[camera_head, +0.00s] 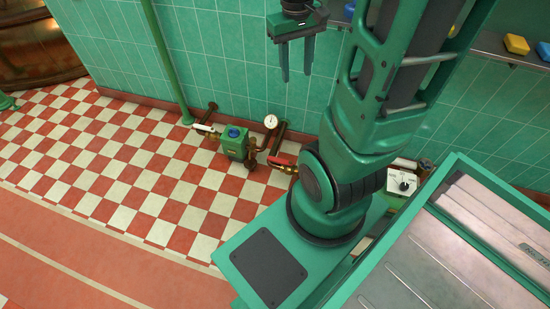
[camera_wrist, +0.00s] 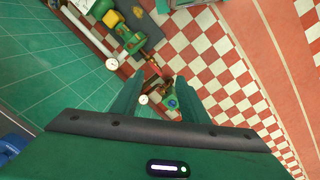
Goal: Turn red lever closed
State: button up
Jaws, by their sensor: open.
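The red lever (camera_head: 283,163) sits on a brass pipe fitting low by the green wall, to the right of a green valve body (camera_head: 235,143) with a blue cap. My gripper (camera_head: 296,76) hangs open and empty, well apart from the lever, with its fingers pointing down in the head view. In the wrist view, a small red part that looks like the red lever (camera_wrist: 154,67) shows between the open fingers of my gripper (camera_wrist: 161,76). The blue-capped valve body (camera_wrist: 170,101) is just below it there. The exact angle of the lever is hard to tell.
A round gauge (camera_head: 270,121) and a white lever (camera_head: 205,128) flank the valve body. A green vertical pipe (camera_head: 168,65) stands to its left. A white box with a dial (camera_head: 402,183) is at the right. The checkered floor (camera_head: 120,165) is clear.

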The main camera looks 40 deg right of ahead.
jog(key=w+d+f+n, duration=0.3)
jog(key=w+d+f, duration=0.3)
jog(key=w+f, duration=0.5)
jog(key=n, duration=0.3)
send_over(275, 159)
notch_tip(275, 159, down, 14)
jog(key=shift+f+n+y, duration=0.15)
jog(key=shift+f+n, duration=0.55)
jog(key=shift+f, duration=6.95)
jog(key=shift+f+n+y, duration=0.1)
jog(key=shift+f+n, duration=0.6)
jog(key=shift+f, duration=6.9)
jog(key=shift+f+n+y, duration=0.15)
jog(key=shift+f+n, duration=0.55)
jog(key=shift+f, duration=6.95)
grip_shut()
